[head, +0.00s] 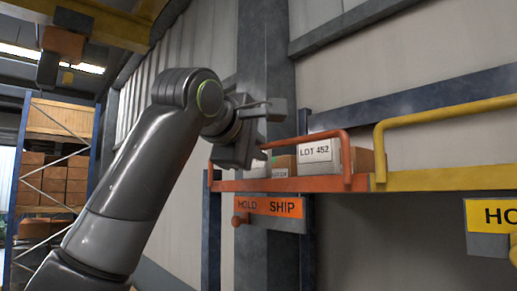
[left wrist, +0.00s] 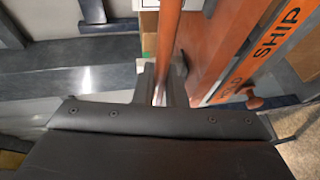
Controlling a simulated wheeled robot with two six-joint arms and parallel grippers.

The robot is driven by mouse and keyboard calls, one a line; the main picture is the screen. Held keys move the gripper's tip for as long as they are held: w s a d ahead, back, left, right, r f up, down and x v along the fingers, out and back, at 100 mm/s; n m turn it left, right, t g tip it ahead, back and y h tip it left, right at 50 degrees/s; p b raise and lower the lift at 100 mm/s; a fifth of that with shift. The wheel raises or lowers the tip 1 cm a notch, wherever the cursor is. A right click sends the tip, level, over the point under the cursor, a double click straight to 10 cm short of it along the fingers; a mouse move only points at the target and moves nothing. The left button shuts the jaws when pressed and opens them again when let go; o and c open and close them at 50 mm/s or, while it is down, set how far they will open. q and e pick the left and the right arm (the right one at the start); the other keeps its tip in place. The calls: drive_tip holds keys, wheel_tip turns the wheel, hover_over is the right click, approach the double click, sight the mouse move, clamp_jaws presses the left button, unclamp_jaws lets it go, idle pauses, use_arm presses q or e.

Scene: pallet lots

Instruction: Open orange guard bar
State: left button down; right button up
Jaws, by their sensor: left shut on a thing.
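The orange guard bar (head: 318,135) runs above the front of an orange shelf beam and bends down at its right end. It also shows in the left wrist view (left wrist: 169,42), running down between the fingers. My left gripper (head: 263,148) is shut on the bar near its left end. The fingers (left wrist: 161,88) stand on both sides of the bar in the left wrist view. The bar's left part is partly hidden by the gripper in the head view. My right gripper is in neither view.
A box labelled LOT 452 (head: 319,153) sits behind the bar. An orange HOLD SHIP plate (head: 270,206) with a knob (head: 240,218) hangs below the beam. A yellow guard bar (head: 450,108) is at the right. A dark steel column (head: 263,60) rises behind my gripper.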

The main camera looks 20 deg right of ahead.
use_arm(q)
drive_tip(key=shift+a+f+b, duration=0.15)
drive_tip(key=shift+f+b, duration=0.1)
drive_tip(key=shift+b, duration=0.35)
drive_tip(key=shift+s+a+f+n+t+h+b, duration=0.2)
drive_tip(key=shift+a+n+t+h+b, duration=0.45)
drive_tip(key=shift+b, duration=1)
drive_tip(key=shift+s+a+f+n+t+h+b, duration=0.15)
drive_tip(key=shift+s+a+n+t+h+b, duration=0.2)
drive_tip(key=shift+t+h+b, duration=0.9)
drive_tip(key=shift+s+a+f+n+t+h+b, duration=0.15)
drive_tip(key=shift+a+n+t+h+b, duration=0.3)
drive_tip(key=shift+b, duration=1.6)
drive_tip(key=shift+a, duration=0.25)
drive_tip(key=shift+r, duration=0.1)
